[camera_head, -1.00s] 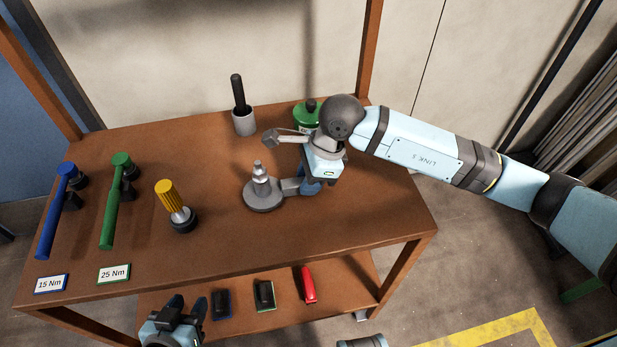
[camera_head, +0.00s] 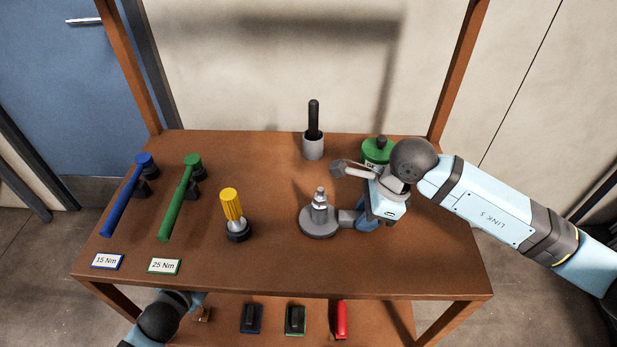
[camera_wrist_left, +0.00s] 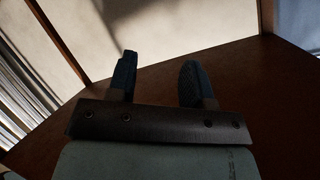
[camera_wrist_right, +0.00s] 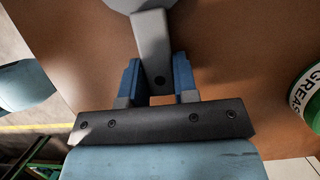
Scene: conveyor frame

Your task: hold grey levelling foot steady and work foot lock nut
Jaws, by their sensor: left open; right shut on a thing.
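The grey levelling foot (camera_head: 319,222) stands upright on the brown table, with a round base, a stepped stud and a flat side arm. The lock nut (camera_head: 320,200) seems to be the wider part on the stud; its detail is too small to tell. My right gripper (camera_head: 366,217) is shut on the foot's side arm. The right wrist view shows its blue fingers on both sides of the grey arm (camera_wrist_right: 153,50). My left gripper (camera_head: 200,300) is low at the table's front edge, apart from the foot. Its fingers are open and empty in the left wrist view (camera_wrist_left: 160,82).
A blue wrench (camera_head: 122,205) and a green wrench (camera_head: 176,210) lie left, behind labels. A yellow-handled tool (camera_head: 232,208) stands left of the foot. A grey cup (camera_head: 313,147) with a black handle and a green grease tin (camera_head: 375,152) stand behind. The front middle is clear.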

